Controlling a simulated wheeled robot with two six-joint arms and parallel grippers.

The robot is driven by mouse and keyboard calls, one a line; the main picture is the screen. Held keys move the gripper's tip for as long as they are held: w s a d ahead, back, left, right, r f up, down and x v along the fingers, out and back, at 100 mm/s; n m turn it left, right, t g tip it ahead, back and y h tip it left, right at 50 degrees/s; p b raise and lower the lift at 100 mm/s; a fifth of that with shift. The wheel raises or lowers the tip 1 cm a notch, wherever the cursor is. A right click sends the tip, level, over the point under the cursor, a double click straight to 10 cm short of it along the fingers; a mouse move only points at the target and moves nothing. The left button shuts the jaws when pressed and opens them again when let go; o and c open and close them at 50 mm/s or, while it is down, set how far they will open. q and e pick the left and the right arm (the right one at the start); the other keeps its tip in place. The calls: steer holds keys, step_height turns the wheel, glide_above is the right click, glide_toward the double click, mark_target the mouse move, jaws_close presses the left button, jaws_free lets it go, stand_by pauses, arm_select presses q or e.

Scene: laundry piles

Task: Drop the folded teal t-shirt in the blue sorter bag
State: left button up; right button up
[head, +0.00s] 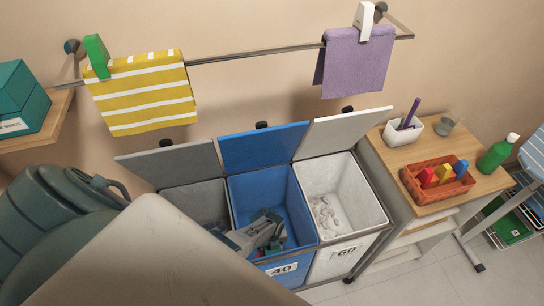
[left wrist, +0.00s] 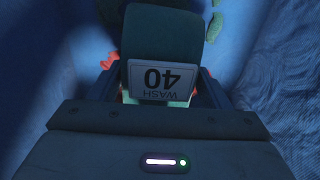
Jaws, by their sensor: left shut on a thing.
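The blue sorter bag (head: 303,208) is the middle compartment of a three-part sorter, with its lid up and a 40 label on its front. My left gripper (head: 262,235) reaches down into its opening. In the left wrist view my left gripper (left wrist: 160,88) is shut on the folded teal t-shirt (left wrist: 160,35), which carries a white WASH 40 tag, upside down in that view. Blue cloth walls surround it there. The shirt is hard to make out in the head view. My right gripper is not in view.
A grey bag (head: 195,200) stands left of the blue one and a white bag (head: 350,190) marked 60 stands right, both lids up. A wooden-topped cart (head: 440,150) stands at right. A rail (head: 255,54) with a yellow striped cloth and a purple cloth runs behind.

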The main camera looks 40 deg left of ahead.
arm_select(q)
steer(key=shift+f+b, duration=0.35)
steer(key=shift+f, duration=0.1)
steer(key=o, duration=1.1)
steer(key=shift+c, duration=0.2)
steer(key=shift+r, duration=0.15)
steer(key=shift+r+p, duration=0.2)
steer(key=shift+p, duration=0.2)
step_height(320, 180, up, 4)
steer(key=p, duration=0.2)
steer(key=shift+f+p, duration=0.1)
steer(key=shift+p, duration=0.25)
step_height(320, 180, up, 8)
steer(key=shift+f+p, duration=0.2)
steer(key=shift+p, duration=0.85)
steer(key=shift+r, duration=0.65)
